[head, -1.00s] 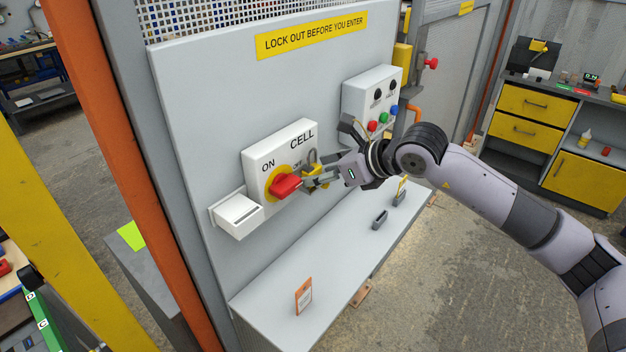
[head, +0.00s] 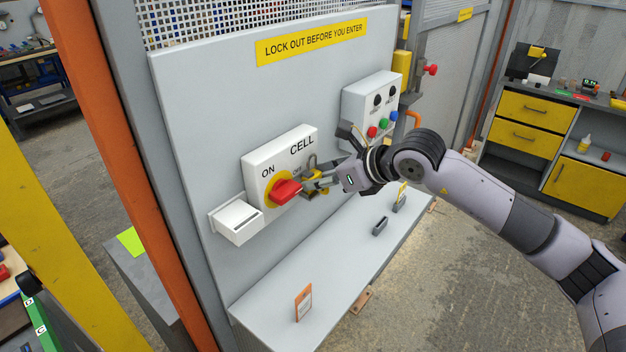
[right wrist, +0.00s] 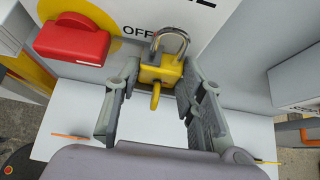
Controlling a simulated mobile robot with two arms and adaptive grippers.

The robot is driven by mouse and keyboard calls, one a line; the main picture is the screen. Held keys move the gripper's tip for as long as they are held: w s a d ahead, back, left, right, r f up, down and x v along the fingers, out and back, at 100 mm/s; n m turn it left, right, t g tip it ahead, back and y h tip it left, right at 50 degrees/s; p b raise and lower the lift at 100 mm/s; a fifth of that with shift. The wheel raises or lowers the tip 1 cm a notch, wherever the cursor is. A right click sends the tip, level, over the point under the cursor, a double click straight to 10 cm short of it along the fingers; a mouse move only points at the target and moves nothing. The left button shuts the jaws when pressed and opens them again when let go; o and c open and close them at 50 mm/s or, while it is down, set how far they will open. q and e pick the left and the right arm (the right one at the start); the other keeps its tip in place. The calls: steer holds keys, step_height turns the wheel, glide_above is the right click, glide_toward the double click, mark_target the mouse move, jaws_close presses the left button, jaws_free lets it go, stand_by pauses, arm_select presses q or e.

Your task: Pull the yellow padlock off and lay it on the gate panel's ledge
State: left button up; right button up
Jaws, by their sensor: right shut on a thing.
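The yellow padlock (right wrist: 152,72) has a steel shackle rising from it, near the OFF mark in the right wrist view; a yellow ring-like part hangs in front. In the head view the padlock (head: 312,186) is at the CELL switch box (head: 290,150), beside the red switch handle (head: 285,191). My right gripper (head: 322,182) is shut on the padlock body, one finger on each side. I cannot tell whether the shackle is still through the switch. The gate panel's grey ledge (head: 330,270) runs below. My left gripper is not in view.
A white holder (head: 237,222) sticks out left of the switch box. A button box (head: 372,105) is above right of my gripper. An orange tag (head: 303,303) stands on the ledge, with dark clips (head: 380,226) farther along. The ledge's middle is clear.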

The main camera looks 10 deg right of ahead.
steer(key=shift+s+d, duration=0.1)
stand_by(0.3)
steer(key=shift+s+d+b, duration=0.15)
steer(key=shift+b, duration=0.2)
steer(key=shift+s+d+b, duration=0.5)
steer(key=shift+s, duration=0.15)
steer(key=shift+s, duration=0.1)
steer(key=shift+s+d, duration=0.25)
steer(key=shift+s+b, duration=0.1)
steer(key=shift+b, duration=0.25)
